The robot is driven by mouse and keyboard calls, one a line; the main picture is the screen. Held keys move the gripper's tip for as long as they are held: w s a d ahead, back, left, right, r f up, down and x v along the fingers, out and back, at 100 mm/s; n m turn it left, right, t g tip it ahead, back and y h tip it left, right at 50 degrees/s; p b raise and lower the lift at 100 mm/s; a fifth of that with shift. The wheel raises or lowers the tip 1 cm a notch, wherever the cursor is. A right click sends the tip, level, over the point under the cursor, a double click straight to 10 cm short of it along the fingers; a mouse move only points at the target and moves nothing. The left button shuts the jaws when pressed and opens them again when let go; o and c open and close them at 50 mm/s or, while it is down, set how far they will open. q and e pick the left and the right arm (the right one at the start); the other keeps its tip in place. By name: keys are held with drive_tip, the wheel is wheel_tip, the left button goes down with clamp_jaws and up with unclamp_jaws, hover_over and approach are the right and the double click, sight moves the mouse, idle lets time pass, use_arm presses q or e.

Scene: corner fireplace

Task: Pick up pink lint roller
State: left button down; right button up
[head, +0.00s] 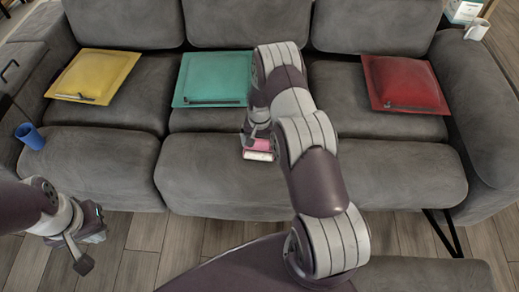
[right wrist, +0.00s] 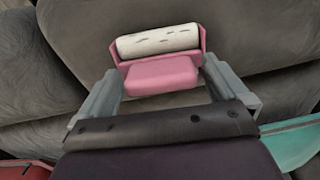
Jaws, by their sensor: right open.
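The pink lint roller (head: 258,149), with a white roll, lies on the grey sofa's middle seat cushion near its front edge. In the right wrist view, the lint roller (right wrist: 160,75) has its pink part partly between the two grey fingers of my right gripper (right wrist: 161,82), with a gap on each side. The white roll lies beyond the fingertips. My right gripper (head: 257,135) is open, and in the head view it partly hides the roller. My left gripper (head: 92,245) is at the lower left, in front of the sofa, with its fingers apart and empty.
Yellow (head: 95,72), green (head: 212,75) and red (head: 404,82) pillows lie on the sofa, each with a dark thin object on or by it. A blue cup (head: 30,136) stands on the left; a white mug (head: 477,29) is on the right armrest. Sofa cushions around the roller are clear.

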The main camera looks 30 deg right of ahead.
drive_tip(key=shift+f, duration=0.25)
drive_tip(key=shift+r, duration=0.1)
drive_tip(key=c, duration=0.9)
drive_tip(key=shift+c, duration=0.2)
drive_tip(key=r, duration=0.4)
drive_tip(key=shift+w+d+r+p, duration=0.2)
drive_tip(key=shift+d+r+p, duration=0.05)
drive_tip(key=shift+d+p, duration=0.1)
drive_tip(key=w+d+r, duration=0.1)
drive_tip(key=d+r, duration=0.1)
drive_tip(key=d, duration=0.1)
drive_tip(key=w+d+r, duration=0.2)
drive_tip(key=d, duration=0.1)
drive_tip(key=w+d+r, duration=0.1)
drive_tip(key=d+r, duration=0.1)
drive_tip(key=d, duration=0.2)
drive_tip(key=shift+w+r, duration=0.15)
drive_tip(key=shift+w, duration=0.05)
drive_tip(key=shift+r, duration=0.1)
